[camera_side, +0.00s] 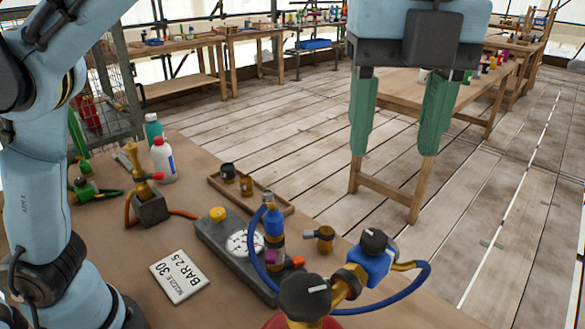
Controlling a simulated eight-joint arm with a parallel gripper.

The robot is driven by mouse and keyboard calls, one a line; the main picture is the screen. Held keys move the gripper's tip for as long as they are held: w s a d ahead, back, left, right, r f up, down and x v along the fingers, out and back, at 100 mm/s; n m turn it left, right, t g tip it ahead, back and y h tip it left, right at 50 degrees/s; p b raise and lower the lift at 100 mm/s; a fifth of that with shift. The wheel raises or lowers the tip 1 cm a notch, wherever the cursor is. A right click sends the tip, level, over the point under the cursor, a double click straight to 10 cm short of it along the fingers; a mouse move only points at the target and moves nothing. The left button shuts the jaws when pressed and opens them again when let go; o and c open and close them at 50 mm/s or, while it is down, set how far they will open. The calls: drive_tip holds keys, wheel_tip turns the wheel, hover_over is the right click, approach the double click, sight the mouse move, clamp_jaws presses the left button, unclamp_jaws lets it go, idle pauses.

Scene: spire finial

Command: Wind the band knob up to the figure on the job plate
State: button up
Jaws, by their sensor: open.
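The white job plate (179,276) lies on the brown bench and reads NOZZLE 30 and BAR 2.5. A black knob (374,241) with a pale mark sits on a blue regulator body (369,262) with brass fittings. A larger black knob (305,296) with a white mark stands on top of a red cylinder (283,321), partly out of frame. I cannot tell by a label which is the band knob; no scale figures are readable. My gripper (394,153) hangs open and empty above and behind the regulator, its green fingers wide apart and touching nothing.
A grey block (215,240) carries a yellow knob, a white dial (243,243) and an upright blue torch (273,222). A blue hose (424,290) loops around the regulator. A tray (280,204) holds small nozzles. Bottles (163,160) and a brass burner (141,178) stand left.

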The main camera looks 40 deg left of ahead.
sight(375, 235)
drive_tip(key=shift+f, duration=6.05)
drive_tip(key=c, duration=1.1)
